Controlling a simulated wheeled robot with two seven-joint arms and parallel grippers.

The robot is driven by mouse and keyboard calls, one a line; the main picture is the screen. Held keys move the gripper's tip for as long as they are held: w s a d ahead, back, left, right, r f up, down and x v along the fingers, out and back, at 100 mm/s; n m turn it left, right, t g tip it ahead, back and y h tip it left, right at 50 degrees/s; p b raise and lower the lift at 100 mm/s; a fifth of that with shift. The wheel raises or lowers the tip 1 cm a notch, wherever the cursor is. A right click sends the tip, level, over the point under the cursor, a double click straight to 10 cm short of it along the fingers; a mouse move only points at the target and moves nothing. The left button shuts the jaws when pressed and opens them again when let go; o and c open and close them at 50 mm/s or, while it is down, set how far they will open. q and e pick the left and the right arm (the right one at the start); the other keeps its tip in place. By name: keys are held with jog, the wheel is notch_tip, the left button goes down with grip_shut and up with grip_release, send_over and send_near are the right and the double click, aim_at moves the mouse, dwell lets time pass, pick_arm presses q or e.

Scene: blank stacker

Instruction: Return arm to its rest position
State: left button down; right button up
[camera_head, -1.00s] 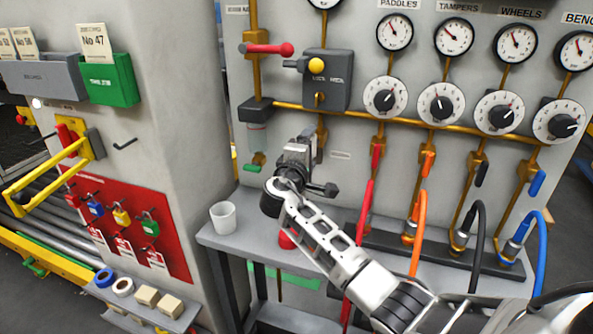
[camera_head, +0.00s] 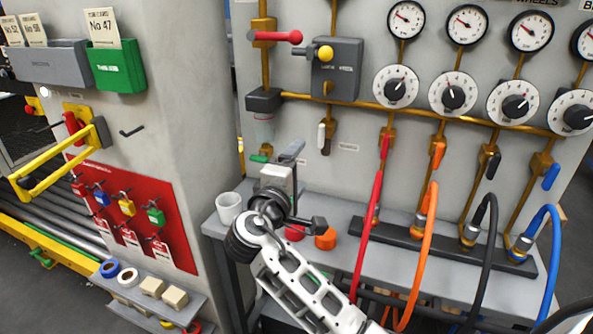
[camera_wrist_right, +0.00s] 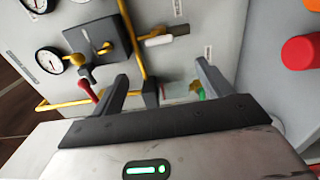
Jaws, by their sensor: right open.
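My right gripper (camera_head: 285,160) is in front of the pneumatic panel, above the small grey shelf, with the arm coming in from the bottom right. In the right wrist view its two fingers (camera_wrist_right: 160,85) stand wide apart with nothing between them. They point toward the panel, where a white-handled valve (camera_wrist_right: 166,37) and the grey lock box (camera_wrist_right: 102,45) show beyond them. The gripper looks clear of the panel. My left gripper is not in view.
A white cup (camera_head: 229,208) stands on the shelf (camera_head: 350,262) just left of my right gripper. A red cap (camera_head: 294,233) and an orange cap (camera_head: 326,239) lie right of it. Red, orange, black and blue hoses hang at the right. A yellow handle (camera_head: 50,172) sticks out at the left.

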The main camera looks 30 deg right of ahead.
jog(key=s+a+f+n+y, duration=0.1)
jog(key=s+a+f+y, duration=0.3)
jog(key=f, duration=0.6)
jog(key=s+a+f+y, duration=0.1)
jog(key=s+f+y, duration=0.3)
jog(key=f, duration=0.5)
jog(key=s+a+f+m+y, duration=0.3)
jog(key=s+f+y, duration=0.1)
jog(key=s, duration=0.4)
jog(key=s+a+f+m+g+y, duration=0.1)
jog(key=s+a+f+m+y, duration=0.2)
jog(key=s, duration=0.5)
jog(key=shift+a+f+m+y, duration=0.4)
jog(key=shift+a+f+y, duration=0.3)
jog(key=shift+y, duration=0.2)
